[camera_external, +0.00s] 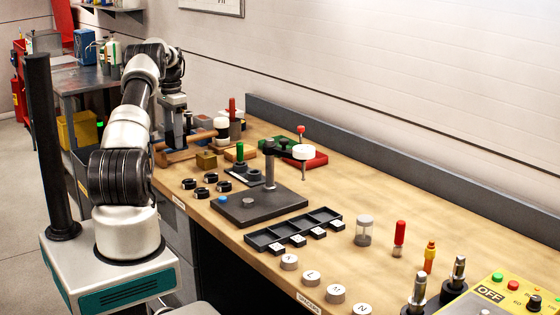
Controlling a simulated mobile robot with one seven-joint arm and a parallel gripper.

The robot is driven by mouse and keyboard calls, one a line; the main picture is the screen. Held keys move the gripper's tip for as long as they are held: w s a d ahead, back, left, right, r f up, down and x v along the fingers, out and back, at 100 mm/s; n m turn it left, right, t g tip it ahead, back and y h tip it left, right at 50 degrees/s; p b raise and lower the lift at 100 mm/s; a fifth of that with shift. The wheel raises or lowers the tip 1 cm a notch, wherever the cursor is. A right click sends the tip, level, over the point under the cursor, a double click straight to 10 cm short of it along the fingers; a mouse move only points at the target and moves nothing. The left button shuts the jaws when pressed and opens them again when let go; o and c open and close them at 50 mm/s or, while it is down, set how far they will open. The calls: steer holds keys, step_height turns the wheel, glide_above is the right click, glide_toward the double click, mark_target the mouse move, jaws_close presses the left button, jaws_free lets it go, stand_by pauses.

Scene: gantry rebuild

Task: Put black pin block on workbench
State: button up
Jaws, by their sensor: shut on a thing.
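My gripper (173,122) is at the far left end of the workbench (390,190), above or beside its left edge. It is shut on a small dark thing that fits the black pin block, but it is small and partly hidden by the fingers, so its shape and pins are not clear. I cannot tell whether it touches the bench top.
Black rings (205,192), a dark press stand (262,205) and a black compartment tray (292,232) fill the middle. Bare wood shows along the back.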

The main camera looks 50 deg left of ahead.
steer(key=w+d+f+n+b, duration=0.15)
steer(key=w+d+n, duration=0.35)
steer(key=d, duration=1.1)
steer(key=w+d+n+b, duration=0.3)
steer(key=w+d+n, duration=0.15)
steer(key=d, duration=1.15)
steer(key=s+d+f+m+p, duration=0.1)
steer(key=d+m, duration=0.2)
steer(key=d, duration=0.5)
steer(key=s+d+m+p, duration=0.1)
steer(key=d+m, duration=0.3)
steer(key=d, duration=0.4)
steer(key=s+d+f+m+p, duration=0.1)
steer(key=s+d+m+p, duration=0.1)
steer(key=d, duration=0.6)
steer(key=shift+s+d+f+m, duration=0.3)
steer(key=shift+s+m, duration=0.15)
steer(key=shift+m, duration=0.2)
steer(key=w+d+r+m+b, duration=0.1)
steer(key=d+r+m+b, duration=0.15)
steer(key=d+m, duration=0.6)
steer(key=w+d+r+m+b, duration=0.1)
steer(key=d+m+b, duration=0.2)
steer(key=d+m, duration=0.55)
steer(key=f, duration=0.2)
steer(key=d+f+b, duration=0.1)
steer(key=f, duration=0.2)
steer(key=shift+f, duration=2.1)
